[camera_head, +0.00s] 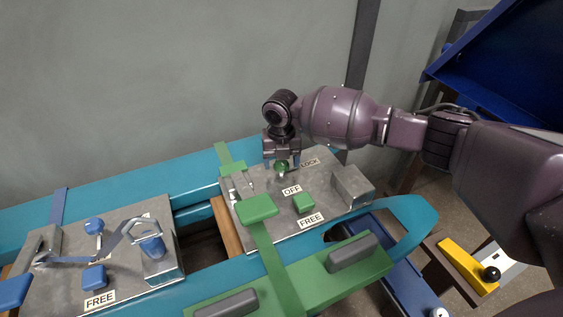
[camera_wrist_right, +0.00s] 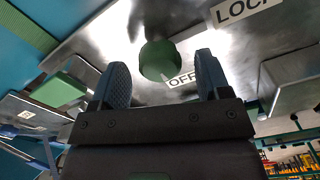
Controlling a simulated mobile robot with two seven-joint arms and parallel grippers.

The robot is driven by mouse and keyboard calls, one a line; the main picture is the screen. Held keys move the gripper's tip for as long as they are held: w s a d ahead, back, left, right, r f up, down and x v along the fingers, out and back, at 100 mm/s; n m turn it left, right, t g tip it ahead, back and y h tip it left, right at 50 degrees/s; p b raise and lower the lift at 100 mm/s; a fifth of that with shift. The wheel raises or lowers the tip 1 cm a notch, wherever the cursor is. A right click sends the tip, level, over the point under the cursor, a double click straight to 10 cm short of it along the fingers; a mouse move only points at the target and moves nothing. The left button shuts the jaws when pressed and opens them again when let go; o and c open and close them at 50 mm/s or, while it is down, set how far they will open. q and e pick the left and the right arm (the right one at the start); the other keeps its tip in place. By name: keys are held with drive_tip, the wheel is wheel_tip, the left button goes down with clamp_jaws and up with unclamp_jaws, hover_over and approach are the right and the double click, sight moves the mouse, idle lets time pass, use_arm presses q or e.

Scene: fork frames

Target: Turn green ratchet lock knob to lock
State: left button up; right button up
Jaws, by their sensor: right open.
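The green knob (camera_head: 282,167) stands on the right metal panel (camera_head: 262,225), near its far edge. In the right wrist view the round green knob (camera_wrist_right: 158,60) lies just beyond and between my two dark fingers. My right gripper (camera_head: 282,163) points down over the knob with its jaws open. I cannot tell whether a finger touches it. An OFF label (camera_head: 291,189) sits close by, and a label starting with LOC (camera_wrist_right: 243,9) shows at the top of the wrist view. My left gripper is not in view.
A green block (camera_head: 303,203) sits beside a FREE label (camera_head: 311,220) on the same panel. A green strap with a raised handle (camera_head: 257,209) crosses its left side. A metal box (camera_head: 352,187) stands at its right. A panel with blue parts (camera_head: 120,280) lies left.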

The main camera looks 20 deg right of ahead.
sight(281, 162)
use_arm(q)
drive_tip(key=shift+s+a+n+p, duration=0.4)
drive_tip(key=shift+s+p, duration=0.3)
drive_tip(key=shift+p, duration=0.4)
use_arm(e)
wheel_tip(281, 162, up, 10)
drive_tip(key=shift+f, duration=0.1)
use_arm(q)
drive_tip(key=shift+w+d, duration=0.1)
